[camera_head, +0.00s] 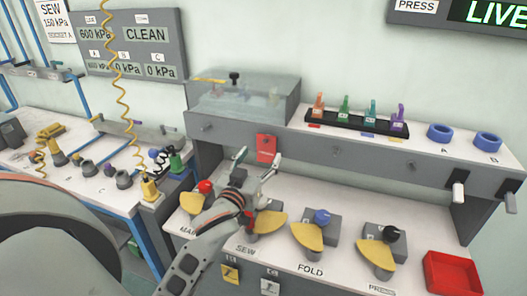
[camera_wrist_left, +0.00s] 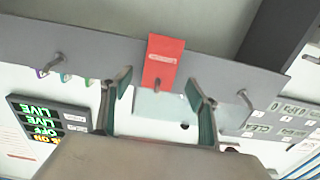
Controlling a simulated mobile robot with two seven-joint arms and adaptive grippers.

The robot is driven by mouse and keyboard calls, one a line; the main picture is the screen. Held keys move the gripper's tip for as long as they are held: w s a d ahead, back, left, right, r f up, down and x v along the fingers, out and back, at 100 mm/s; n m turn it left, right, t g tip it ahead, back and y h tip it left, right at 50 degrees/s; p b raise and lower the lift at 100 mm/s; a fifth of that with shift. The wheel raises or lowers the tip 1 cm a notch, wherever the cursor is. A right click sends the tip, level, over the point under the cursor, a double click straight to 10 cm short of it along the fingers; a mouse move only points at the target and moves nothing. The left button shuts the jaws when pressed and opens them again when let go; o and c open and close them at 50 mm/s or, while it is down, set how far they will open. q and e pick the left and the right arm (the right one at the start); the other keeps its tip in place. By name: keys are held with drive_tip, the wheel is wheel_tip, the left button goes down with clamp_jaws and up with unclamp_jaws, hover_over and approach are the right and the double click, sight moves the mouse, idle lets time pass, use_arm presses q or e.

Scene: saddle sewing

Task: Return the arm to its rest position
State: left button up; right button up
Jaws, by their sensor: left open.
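My left arm comes in from the lower left of the head view and reaches over the bench. Its gripper (camera_head: 257,165) is open, above the valve row and just below a red tag (camera_head: 266,147) on the grey front panel. In the left wrist view the open fingers (camera_wrist_left: 160,84) show with nothing held between them. The red tag (camera_wrist_left: 160,60) hangs on a peg beyond them. I cannot tell the exact gap to it. My right gripper is in neither view.
Yellow-handled valves stand along the bench, including the FOLD valve (camera_head: 308,234). A red tray (camera_head: 452,274) is at the lower right. A rack (camera_head: 355,124) of coloured tags and a clear-lidded box (camera_head: 240,98) sit on the upper shelf. A yellow coiled hose (camera_head: 122,95) hangs at left.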

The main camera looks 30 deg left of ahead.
use_arm(q)
drive_tip(key=v, duration=0.7)
drive_tip(key=shift+s, duration=0.3)
drive_tip(key=shift+d, duration=0.1)
drive_tip(key=s+a+f+m+g, duration=0.1)
drive_tip(key=s+f+m+g, duration=0.4)
drive_tip(key=s+f, duration=0.4)
drive_tip(key=s+f+m+g, duration=0.5)
drive_tip(key=s+f+g, duration=0.15)
drive_tip(key=f, duration=0.55)
drive_tip(key=d+f+n+t+h, duration=0.3)
drive_tip(key=d+f+h, duration=0.3)
drive_tip(key=d+f, duration=0.7)
wheel_tip(320, 180, down, 3)
drive_tip(key=shift+d+t, duration=0.25)
drive_tip(key=shift+t, duration=0.4)
